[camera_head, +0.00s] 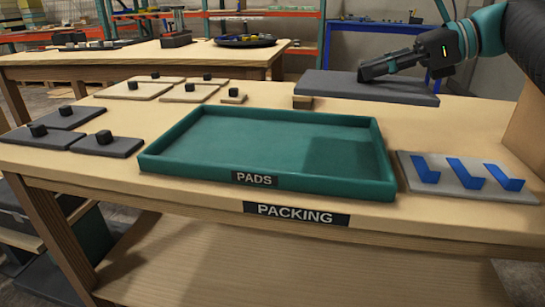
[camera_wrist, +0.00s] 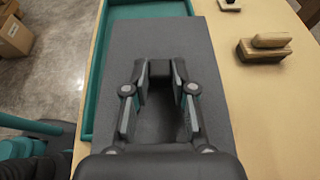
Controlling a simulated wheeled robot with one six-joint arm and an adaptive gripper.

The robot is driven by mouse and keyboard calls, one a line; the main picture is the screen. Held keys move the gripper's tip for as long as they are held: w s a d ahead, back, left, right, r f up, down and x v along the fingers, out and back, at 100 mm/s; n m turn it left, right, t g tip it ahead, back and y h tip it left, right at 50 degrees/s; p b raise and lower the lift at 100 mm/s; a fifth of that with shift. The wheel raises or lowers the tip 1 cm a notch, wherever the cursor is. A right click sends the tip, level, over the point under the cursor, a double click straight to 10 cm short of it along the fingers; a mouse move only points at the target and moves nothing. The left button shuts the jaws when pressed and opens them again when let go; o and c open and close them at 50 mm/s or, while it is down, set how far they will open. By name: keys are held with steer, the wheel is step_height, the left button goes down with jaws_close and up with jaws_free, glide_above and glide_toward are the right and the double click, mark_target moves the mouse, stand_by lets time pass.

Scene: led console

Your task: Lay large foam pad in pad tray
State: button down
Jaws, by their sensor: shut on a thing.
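The large dark grey foam pad (camera_head: 325,84) is held flat at the back right of the packing table. My gripper (camera_head: 368,73) is shut on its knob; the knob is mostly hidden by the fingers. In the wrist view the pad (camera_wrist: 215,65) fills the middle beneath my gripper (camera_wrist: 160,72) and covers part of the tray (camera_wrist: 90,75). The green pad tray (camera_head: 250,140), labelled PADS, lies empty at the table's middle. A dark patch, seemingly a shadow, lies on its right floor. The pad looks raised; its exact height I cannot tell.
Smaller grey pads with knobs (camera_head: 106,147) lie left of the tray. Several wooden boards with knobs (camera_head: 135,90) lie behind it. A wooden block (camera_head: 302,102) sits near the tray's back edge. A grey plate with blue brackets (camera_head: 440,185) lies right of the tray.

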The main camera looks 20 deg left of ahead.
mark_target(353, 89)
steer(key=shift+n+g, duration=0.3)
steer(key=s, duration=0.1)
steer(key=s+d, duration=0.1)
steer(key=s, duration=0.1)
steer(key=s+d, duration=0.1)
steer(key=shift+s+f+b, duration=0.3)
steer(key=shift+b, duration=0.1)
steer(key=shift+s+f, duration=0.1)
steer(key=shift+s, duration=0.05)
steer(key=w+a+f, duration=0.1)
steer(key=a+f, duration=0.1)
steer(key=a, duration=0.1)
steer(key=w+a+f+b, duration=0.1)
steer(key=w+a+f, duration=0.1)
steer(key=a, duration=0.2)
steer(key=w+a+f+b, duration=0.1)
steer(key=a+f, duration=0.1)
steer(key=a, duration=0.1)
steer(key=shift+w+a+f, duration=0.2)
steer(key=shift+w+f, duration=0.05)
steer(key=shift+f, duration=0.1)
steer(key=shift+f+b, duration=0.95)
steer(key=shift+f, duration=1.05)
steer(key=shift+f, duration=0.1)
steer(key=c, duration=1)
jaws_free()
steer(key=shift+o, duration=0.2)
